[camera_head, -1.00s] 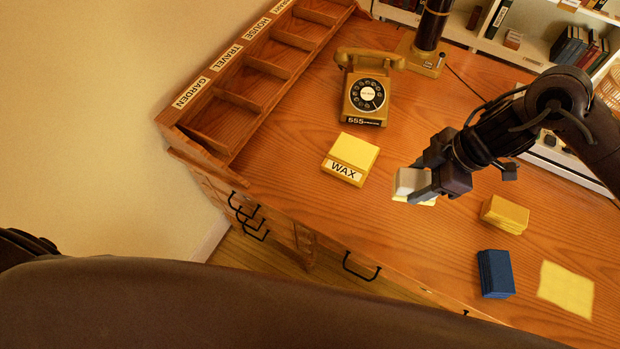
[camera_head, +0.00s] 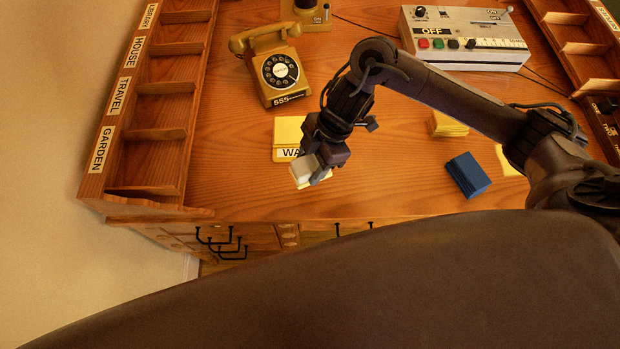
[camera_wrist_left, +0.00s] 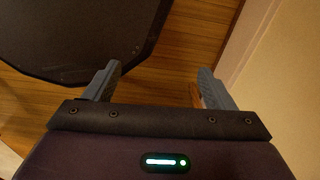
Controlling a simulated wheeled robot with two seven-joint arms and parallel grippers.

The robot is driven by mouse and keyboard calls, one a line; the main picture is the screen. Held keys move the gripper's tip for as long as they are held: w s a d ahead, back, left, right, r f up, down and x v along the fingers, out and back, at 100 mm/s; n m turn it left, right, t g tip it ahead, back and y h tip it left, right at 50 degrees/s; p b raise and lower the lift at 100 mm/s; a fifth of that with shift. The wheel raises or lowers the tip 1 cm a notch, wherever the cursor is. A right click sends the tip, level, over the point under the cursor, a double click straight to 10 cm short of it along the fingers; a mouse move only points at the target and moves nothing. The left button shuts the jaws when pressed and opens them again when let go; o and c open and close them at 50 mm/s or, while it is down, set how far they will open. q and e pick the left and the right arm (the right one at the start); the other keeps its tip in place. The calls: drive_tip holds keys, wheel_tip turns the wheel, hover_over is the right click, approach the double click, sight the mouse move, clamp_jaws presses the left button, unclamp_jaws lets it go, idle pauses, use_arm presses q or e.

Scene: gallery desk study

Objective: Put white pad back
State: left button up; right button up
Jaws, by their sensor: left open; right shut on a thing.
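The white pad (camera_head: 302,170) is a small pale block between the fingers of my right gripper (camera_head: 313,171) in the head view. My right gripper is shut on it, and the fingers hide part of it. It shows just in front of the yellow pad labelled WAX (camera_head: 290,130), covering part of that label. How high it is above the desk I cannot tell. A bit of yellow shows beside the fingers; what it belongs to is unclear. My left gripper (camera_wrist_left: 160,82) is open and empty in the left wrist view, above a wooden floor; it is not in the head view.
A rack (camera_head: 162,105) labelled LIBRARY, HOUSE, TRAVEL and GARDEN stands left. A telephone (camera_head: 275,68) is behind the WAX pad. A yellow block (camera_head: 449,124), a blue block (camera_head: 468,174) and a switch box (camera_head: 463,38) are right. Bare desk (camera_head: 235,170) lies between rack and gripper.

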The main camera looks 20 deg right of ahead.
sight(311, 170)
wheel_tip(311, 170, down, 4)
drive_tip(key=shift+r, duration=0.25)
wheel_tip(311, 170, down, 4)
drive_tip(key=shift+f, duration=0.2)
use_arm(q)
drive_tip(key=shift+a+r, duration=0.15)
drive_tip(key=shift+a, duration=0.4)
use_arm(e)
drive_tip(key=shift+f, duration=0.2)
drive_tip(key=o, duration=0.9)
use_arm(q)
drive_tip(key=shift+d, duration=0.15)
use_arm(e)
drive_tip(key=shift+r, duration=0.1)
